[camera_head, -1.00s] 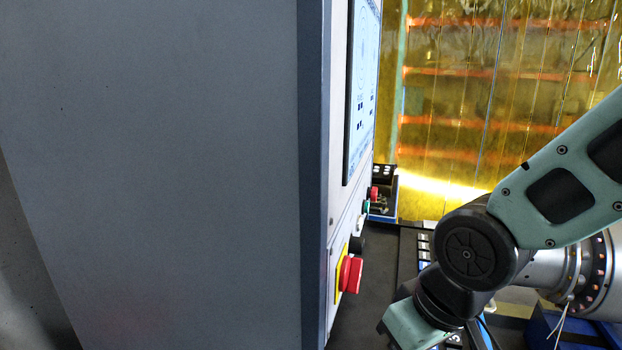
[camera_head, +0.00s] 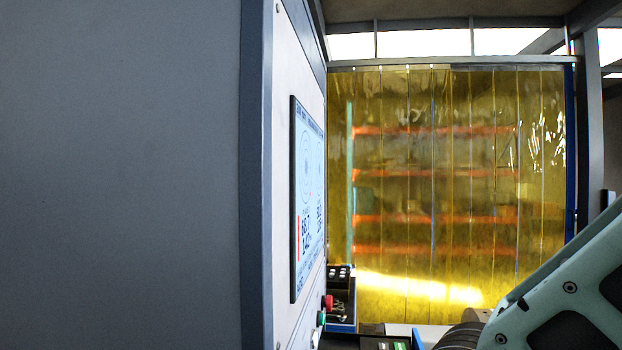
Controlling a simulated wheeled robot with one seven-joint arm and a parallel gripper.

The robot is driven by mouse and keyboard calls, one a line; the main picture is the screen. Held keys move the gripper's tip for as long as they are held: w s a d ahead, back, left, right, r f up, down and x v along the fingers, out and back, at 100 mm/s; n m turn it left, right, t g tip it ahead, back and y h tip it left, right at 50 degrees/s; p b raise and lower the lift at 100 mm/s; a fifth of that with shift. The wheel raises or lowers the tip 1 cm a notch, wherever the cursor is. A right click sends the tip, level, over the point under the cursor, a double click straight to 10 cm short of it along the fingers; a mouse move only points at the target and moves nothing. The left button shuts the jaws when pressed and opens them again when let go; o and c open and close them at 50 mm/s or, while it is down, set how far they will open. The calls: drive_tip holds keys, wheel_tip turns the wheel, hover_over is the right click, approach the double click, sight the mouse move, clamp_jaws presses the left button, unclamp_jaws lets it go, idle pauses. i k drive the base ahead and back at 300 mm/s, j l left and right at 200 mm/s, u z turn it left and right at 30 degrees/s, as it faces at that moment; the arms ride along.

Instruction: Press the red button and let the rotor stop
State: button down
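A small red button (camera_head: 328,302) is on the side panel of the grey machine cabinet, below its display, with a green button (camera_head: 321,318) just under it. The large red button on a yellow plate, seen earlier, is outside the picture now. The rotor is not visible. My gripper is not in view; only part of my arm shows at the lower right, so I cannot tell where the gripper is relative to the buttons.
The grey cabinet (camera_head: 120,180) fills the left side. Its display (camera_head: 308,195) is lit with figures and circles. A yellow strip curtain (camera_head: 450,190) hangs at the back. A dark box (camera_head: 340,285) stands beyond the panel.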

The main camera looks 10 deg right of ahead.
sight(328, 301)
drive_tip(key=l+u, duration=0.25)
drive_tip(key=u, duration=0.15)
drive_tip(key=l+u, duration=0.5)
drive_tip(key=u, duration=0.25)
drive_tip(key=k+l+u, duration=0.1)
drive_tip(key=l, duration=0.4)
drive_tip(key=k+l, duration=0.1)
drive_tip(key=l, duration=0.4)
drive_tip(key=k+l+u, duration=0.15)
drive_tip(key=l, duration=0.35)
drive_tip(key=i, duration=0.05)
